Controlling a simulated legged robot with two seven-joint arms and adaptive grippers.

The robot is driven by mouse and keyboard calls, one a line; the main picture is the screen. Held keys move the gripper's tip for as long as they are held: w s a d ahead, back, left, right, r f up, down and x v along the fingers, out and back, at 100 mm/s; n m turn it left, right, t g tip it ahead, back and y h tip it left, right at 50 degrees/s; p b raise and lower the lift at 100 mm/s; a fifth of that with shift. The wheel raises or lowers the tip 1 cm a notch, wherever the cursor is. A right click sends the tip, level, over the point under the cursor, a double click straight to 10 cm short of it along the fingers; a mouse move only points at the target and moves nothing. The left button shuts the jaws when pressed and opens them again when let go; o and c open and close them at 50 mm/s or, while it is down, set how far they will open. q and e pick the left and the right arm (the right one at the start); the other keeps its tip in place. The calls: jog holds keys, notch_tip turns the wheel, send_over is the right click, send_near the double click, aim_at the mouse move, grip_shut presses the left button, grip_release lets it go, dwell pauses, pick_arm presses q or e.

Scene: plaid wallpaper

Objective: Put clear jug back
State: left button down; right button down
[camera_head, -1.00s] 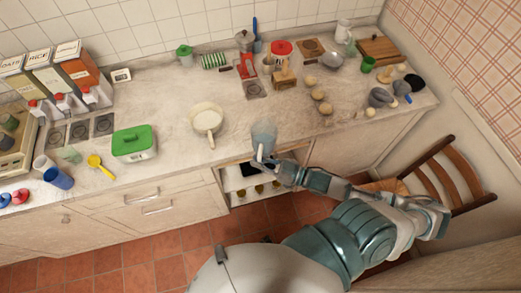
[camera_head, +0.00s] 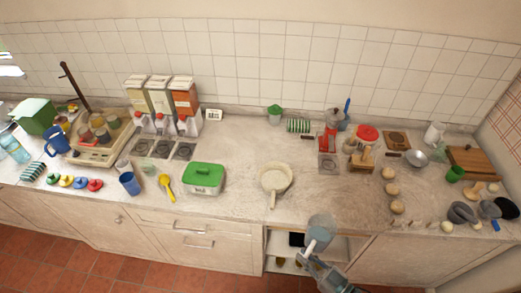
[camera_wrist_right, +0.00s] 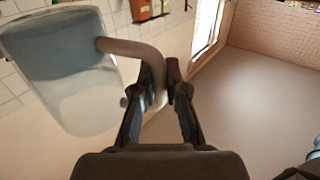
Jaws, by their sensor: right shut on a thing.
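The clear jug (camera_head: 321,229) is see-through with a bluish tint and stands out at the front edge of the counter, in front of the open shelf. My right gripper (camera_head: 304,258) is shut on its handle. In the right wrist view the jug (camera_wrist_right: 62,85) fills the upper left, tilted in the picture, and its pale curved handle (camera_wrist_right: 135,48) runs down between the fingers of my right gripper (camera_wrist_right: 160,85). Whether the jug touches the counter is hard to tell. My left gripper is not in view.
The counter (camera_head: 235,235) has bare room around a cream pan (camera_head: 275,180) and right of it. A green-lidded box (camera_head: 203,178) is to the left. Several round buns (camera_head: 396,207) and grey bowls (camera_head: 463,213) lie right. Below is an open shelf (camera_head: 283,243).

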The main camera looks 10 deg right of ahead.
jog(key=w+d+r+m+t+h, duration=0.1)
jog(key=w+m+h, duration=0.6)
jog(key=w, duration=1)
jog(key=d+t+h, duration=0.1)
jog(key=t+h, duration=0.1)
jog(key=h, duration=0.1)
jog(key=shift+d+t+h, duration=0.15)
jog(key=shift+t+h, duration=0.15)
jog(key=shift+h, duration=0.1)
jog(key=shift+s+d, duration=0.15)
